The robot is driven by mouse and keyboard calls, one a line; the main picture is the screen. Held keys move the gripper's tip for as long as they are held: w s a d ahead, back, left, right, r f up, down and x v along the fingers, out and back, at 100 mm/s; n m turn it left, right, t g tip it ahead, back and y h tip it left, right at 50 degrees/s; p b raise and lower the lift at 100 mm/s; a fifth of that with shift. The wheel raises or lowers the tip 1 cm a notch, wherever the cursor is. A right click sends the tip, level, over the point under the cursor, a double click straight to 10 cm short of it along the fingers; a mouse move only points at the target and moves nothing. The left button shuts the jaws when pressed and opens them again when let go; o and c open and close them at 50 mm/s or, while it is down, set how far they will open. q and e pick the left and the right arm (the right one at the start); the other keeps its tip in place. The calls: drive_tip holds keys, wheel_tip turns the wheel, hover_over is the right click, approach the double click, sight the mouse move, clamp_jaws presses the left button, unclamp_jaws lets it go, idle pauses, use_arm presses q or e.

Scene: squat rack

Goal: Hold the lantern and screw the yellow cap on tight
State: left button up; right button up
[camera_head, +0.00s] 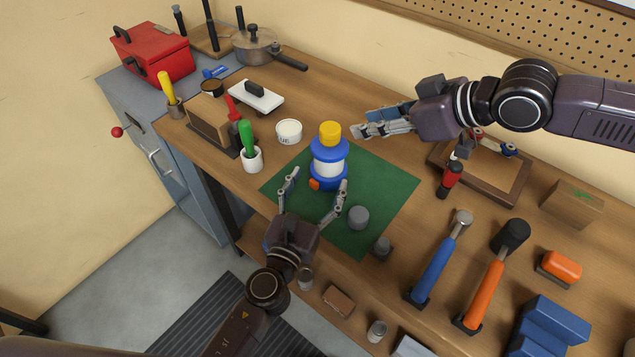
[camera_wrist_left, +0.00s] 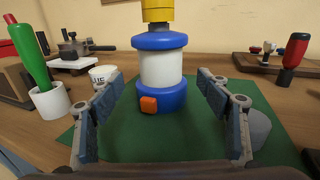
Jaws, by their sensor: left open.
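The lantern (camera_head: 328,168) stands upright on the green mat (camera_head: 390,185), with blue rings, a white middle and an orange button. The yellow cap (camera_head: 330,131) sits on its top; I cannot tell how tight it is. My left gripper (camera_head: 316,181) is open in front of the lantern's lower part, one finger towards each side. In the left wrist view the lantern (camera_wrist_left: 161,72) stands beyond and between the open fingers, apart from them. My right gripper (camera_head: 383,122) is to the right of the cap, apart from it, its fingers pointing left; their gap is unclear.
A grey knob-like piece (camera_head: 358,217) lies on the mat's front right. A white tub (camera_head: 289,131) and a white cup with a green-handled tool (camera_head: 252,158) stand left of the lantern. A blue hammer (camera_head: 438,262) and an orange hammer (camera_head: 492,278) stand at the right.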

use_arm(q)
drive_tip(key=x, duration=0.7)
drive_tip(key=shift+w+d, duration=0.15)
drive_tip(key=shift+w, duration=0.2)
drive_tip(key=c, duration=1.8)
drive_tip(key=o, duration=1.1)
drive_tip(key=c, duration=1.1)
